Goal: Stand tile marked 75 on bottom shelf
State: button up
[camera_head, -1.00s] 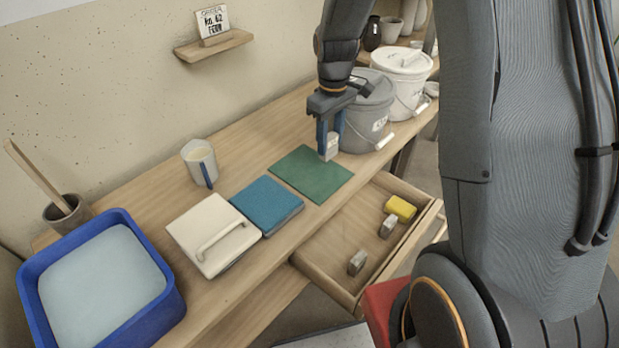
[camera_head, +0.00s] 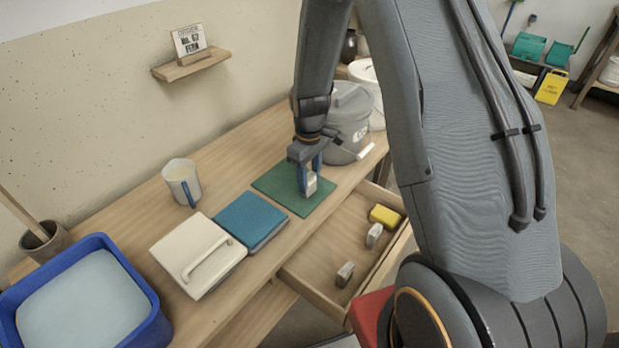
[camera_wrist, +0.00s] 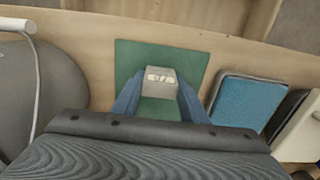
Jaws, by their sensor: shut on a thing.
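My gripper (camera_head: 309,182) is shut on a small pale grey tile (camera_head: 311,187) above the green mat (camera_head: 268,183). In the wrist view the tile (camera_wrist: 160,77) sits between the two blue fingers and has a light mark on its face. I cannot read the mark. Two similar small blocks, a nearer one (camera_head: 344,274) and a farther one (camera_head: 374,235), stand in the open drawer (camera_head: 325,255). Their markings are too small to read. The bottom shelf cannot be made out.
A blue pad (camera_head: 249,219) and a white lidded box (camera_head: 196,255) lie left of the mat. A mug (camera_head: 181,182), a grey bucket (camera_head: 348,112) and a blue basin (camera_head: 140,290) stand on the table. A yellow block (camera_head: 385,216) is in the drawer. A wall ledge (camera_head: 185,66) holds an order card (camera_head: 189,40).

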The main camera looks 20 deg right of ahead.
jog(key=o, duration=0.7)
jog(key=shift+f, duration=0.1)
jog(key=o, duration=0.4)
jog(key=shift+o, duration=0.2)
